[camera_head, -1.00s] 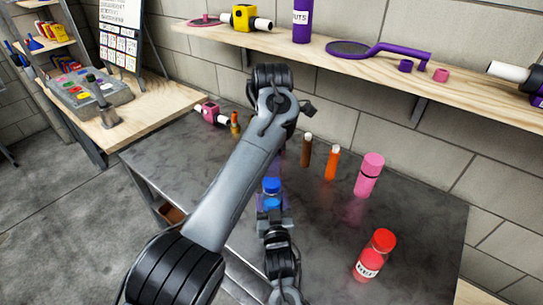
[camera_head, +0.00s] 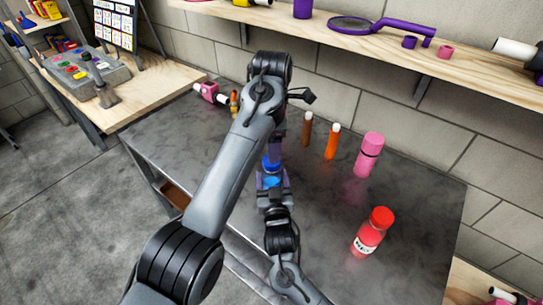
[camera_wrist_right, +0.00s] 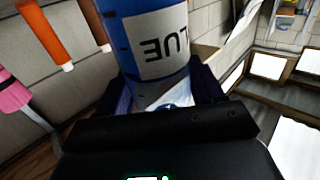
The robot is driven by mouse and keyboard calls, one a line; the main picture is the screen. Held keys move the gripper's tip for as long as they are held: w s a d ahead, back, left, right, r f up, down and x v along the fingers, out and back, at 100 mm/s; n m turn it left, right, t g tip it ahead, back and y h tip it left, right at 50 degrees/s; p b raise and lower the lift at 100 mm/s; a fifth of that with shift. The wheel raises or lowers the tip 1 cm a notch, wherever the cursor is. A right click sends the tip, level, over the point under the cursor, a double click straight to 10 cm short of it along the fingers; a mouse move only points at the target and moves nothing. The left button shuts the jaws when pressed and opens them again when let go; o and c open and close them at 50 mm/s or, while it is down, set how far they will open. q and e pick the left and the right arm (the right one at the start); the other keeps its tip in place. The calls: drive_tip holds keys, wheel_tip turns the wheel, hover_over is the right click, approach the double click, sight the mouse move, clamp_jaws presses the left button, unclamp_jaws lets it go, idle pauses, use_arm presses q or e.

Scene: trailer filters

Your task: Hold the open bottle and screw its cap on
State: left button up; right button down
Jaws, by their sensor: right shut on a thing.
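In the head view my right gripper (camera_head: 271,184) is at the table's near side, around a blue bottle (camera_head: 270,181). In the right wrist view this bottle (camera_wrist_right: 158,40) stands between the two fingers, its white label showing upside-down letters "LUE". Its mouth is out of that view. A dark blue round cap (camera_head: 271,163) shows just above the bottle in the head view. I cannot tell whether cap and bottle touch. My left arm reaches over and down; its gripper (camera_head: 275,152) is directly above the cap and mostly hidden behind the arm, so its fingers cannot be made out.
On the dark table (camera_head: 320,215) stand a brown tube (camera_head: 307,130), an orange tube (camera_head: 332,143), a pink bottle (camera_head: 369,155) and a red bottle (camera_head: 373,233) with a red lid. A wooden shelf (camera_head: 460,60) runs along the wall behind. The table is clear between the right arm and red bottle.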

use_arm(q)
approach(272, 183)
drive_tip(key=shift+w+a+f, duration=0.1)
drive_tip(key=shift+w+f, duration=1.3)
drive_tip(key=shift+w, duration=0.05)
drive_tip(key=c, duration=1.1)
drive_tip(key=m, duration=1.9)
drive_tip(key=shift+m, duration=0.3)
